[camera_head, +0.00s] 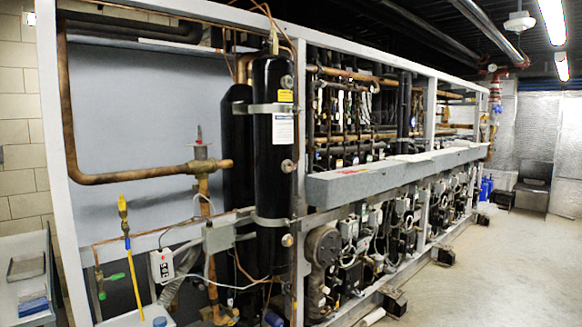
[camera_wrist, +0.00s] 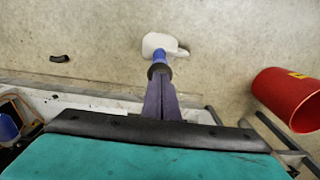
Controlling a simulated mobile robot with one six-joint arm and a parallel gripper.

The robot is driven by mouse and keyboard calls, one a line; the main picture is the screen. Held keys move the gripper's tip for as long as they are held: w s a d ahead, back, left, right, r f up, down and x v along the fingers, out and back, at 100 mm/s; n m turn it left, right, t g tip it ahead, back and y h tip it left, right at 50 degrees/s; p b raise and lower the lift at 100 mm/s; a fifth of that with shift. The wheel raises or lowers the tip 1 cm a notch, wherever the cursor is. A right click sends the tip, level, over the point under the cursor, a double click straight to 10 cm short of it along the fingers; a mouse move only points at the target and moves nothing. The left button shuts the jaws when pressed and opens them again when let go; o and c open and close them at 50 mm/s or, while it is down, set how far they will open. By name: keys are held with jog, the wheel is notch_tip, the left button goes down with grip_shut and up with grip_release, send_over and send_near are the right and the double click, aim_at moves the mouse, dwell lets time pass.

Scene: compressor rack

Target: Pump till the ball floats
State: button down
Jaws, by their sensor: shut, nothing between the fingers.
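My gripper (camera_wrist: 159,74) shows in the wrist view, its dark fingers pressed together with nothing between them. Just beyond the fingertips is a blue stem-like part (camera_wrist: 160,56) with a white, rounded piece (camera_wrist: 158,41) at its far end. I cannot tell whether the fingers touch it, or whether it is a pump. I cannot make out a ball in either view. My gripper is not in the head view.
A red cylinder (camera_wrist: 289,98) is at the right of the wrist view, and a small dark piece (camera_wrist: 60,58) lies at upper left. In the head view a compressor rack (camera_head: 250,215) fills the middle.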

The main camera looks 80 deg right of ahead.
jog(key=shift+r+p, duration=1.55)
jog(key=shift+r, duration=1.6)
